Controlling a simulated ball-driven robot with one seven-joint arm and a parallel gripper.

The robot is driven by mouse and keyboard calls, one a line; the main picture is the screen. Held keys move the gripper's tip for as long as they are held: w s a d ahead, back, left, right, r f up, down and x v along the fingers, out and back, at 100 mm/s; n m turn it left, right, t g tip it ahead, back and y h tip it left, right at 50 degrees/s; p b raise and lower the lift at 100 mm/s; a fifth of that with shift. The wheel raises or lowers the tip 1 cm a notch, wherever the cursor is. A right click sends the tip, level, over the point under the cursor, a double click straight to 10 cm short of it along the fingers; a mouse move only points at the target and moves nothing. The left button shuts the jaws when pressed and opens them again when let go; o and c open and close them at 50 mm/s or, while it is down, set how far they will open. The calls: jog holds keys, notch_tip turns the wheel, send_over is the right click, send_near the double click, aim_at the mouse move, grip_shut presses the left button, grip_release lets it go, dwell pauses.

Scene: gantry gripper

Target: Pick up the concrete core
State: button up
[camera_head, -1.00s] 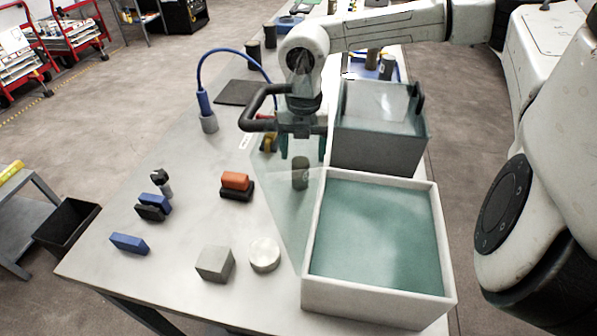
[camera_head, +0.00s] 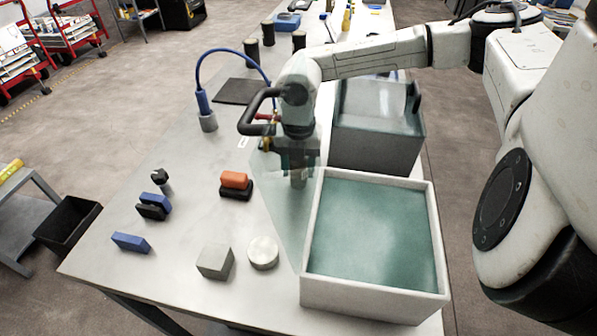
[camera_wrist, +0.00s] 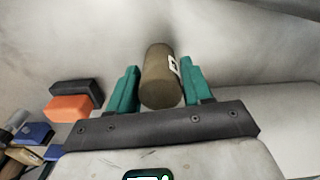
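The concrete core, a grey-brown cylinder (camera_head: 298,181) with a white label in the wrist view (camera_wrist: 158,75), stands on the table to the left of the front water bin. My gripper (camera_head: 298,164) is right above it in the head view and hides its upper part. In the wrist view my gripper (camera_wrist: 159,86) has its teal fingers on either side of the core. A gap shows at the left finger; the right finger is very close to the core, and contact cannot be told. The fingers are open.
A white-rimmed bin (camera_head: 313,225) of greenish water stands close on the right, with a grey tank (camera_head: 375,150) behind it. An orange-and-black block (camera_head: 235,185), a grey cube (camera_head: 215,261) and a pale disc (camera_head: 263,252) lie to the left. A blue hose (camera_head: 230,52) arches behind.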

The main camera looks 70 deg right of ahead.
jog(key=c, duration=0.8)
jog(key=shift+r, duration=0.1)
